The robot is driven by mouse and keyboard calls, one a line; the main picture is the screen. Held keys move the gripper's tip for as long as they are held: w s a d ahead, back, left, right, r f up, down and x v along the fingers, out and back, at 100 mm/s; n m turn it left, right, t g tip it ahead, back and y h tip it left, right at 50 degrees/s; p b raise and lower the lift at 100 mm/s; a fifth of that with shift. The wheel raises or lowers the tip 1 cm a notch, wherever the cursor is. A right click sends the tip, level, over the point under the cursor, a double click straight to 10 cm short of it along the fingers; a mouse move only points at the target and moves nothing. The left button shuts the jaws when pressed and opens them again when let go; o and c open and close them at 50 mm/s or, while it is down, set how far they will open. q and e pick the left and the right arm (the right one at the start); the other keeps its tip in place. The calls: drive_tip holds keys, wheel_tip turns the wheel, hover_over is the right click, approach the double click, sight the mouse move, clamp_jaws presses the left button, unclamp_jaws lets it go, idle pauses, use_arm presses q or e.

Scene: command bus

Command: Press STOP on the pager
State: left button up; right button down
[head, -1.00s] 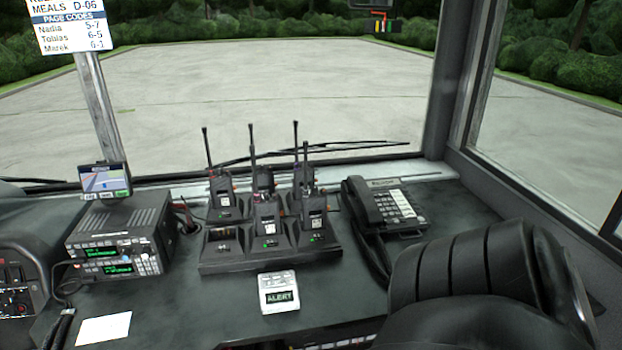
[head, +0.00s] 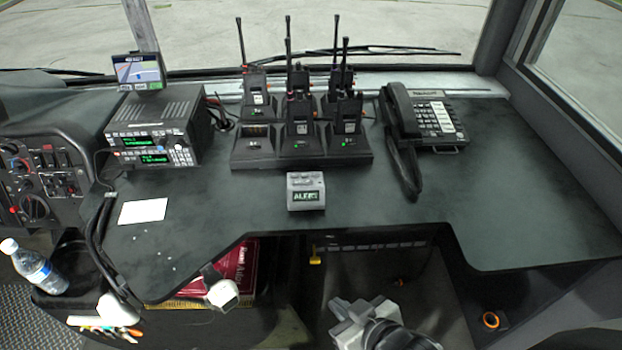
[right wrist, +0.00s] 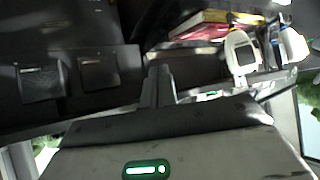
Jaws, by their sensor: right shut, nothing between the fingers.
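The pager (head: 305,191) is a small light grey box on the dark desk, in front of the radio charger. Its front display is lit green and reads ALERT. Small buttons show on its top, but their labels are too small to read. My right gripper (head: 345,308) is low in the head view, below the desk's front edge and apart from the pager. Its fingers are shut and empty, and they also show in the right wrist view (right wrist: 158,85). I cannot make out the pager in the right wrist view. My left gripper is not in view.
The charger (head: 255,157) holds several radios with tall antennas behind the pager. A desk phone (head: 435,122) stands to the right, a radio set (head: 152,150) to the left. A white card (head: 143,210) lies on the desk. The desk beside the pager is clear.

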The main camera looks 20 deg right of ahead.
drive_tip(key=w+a+r+n+y+p, duration=0.1)
drive_tip(key=w+a+r+n+y, duration=0.4)
drive_tip(key=r+n, duration=0.3)
drive_tip(key=w+a+r+n+g+y, duration=0.15)
drive_tip(key=w+r+n+y, duration=0.25)
drive_tip(key=w+r+n, duration=0.4)
drive_tip(key=w+a+r+n+t+y+p, duration=0.1)
drive_tip(key=w+a+r+n+y, duration=0.35)
drive_tip(key=r+n, duration=0.35)
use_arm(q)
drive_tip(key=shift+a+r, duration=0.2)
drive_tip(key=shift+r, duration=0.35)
use_arm(e)
drive_tip(key=w+d+n+g+h, duration=0.2)
drive_tip(key=w+d+n+h, duration=0.1)
drive_tip(key=d, duration=0.3)
drive_tip(key=w+d+n+g+h, duration=0.3)
drive_tip(key=w+d+n+h, duration=0.1)
drive_tip(key=d+n+h, duration=0.2)
drive_tip(key=shift+w+d+f+n, duration=0.3)
drive_tip(key=shift+d+f, duration=0.1)
drive_tip(key=shift+d, duration=0.15)
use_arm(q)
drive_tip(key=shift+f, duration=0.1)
use_arm(e)
drive_tip(key=shift+f, duration=0.1)
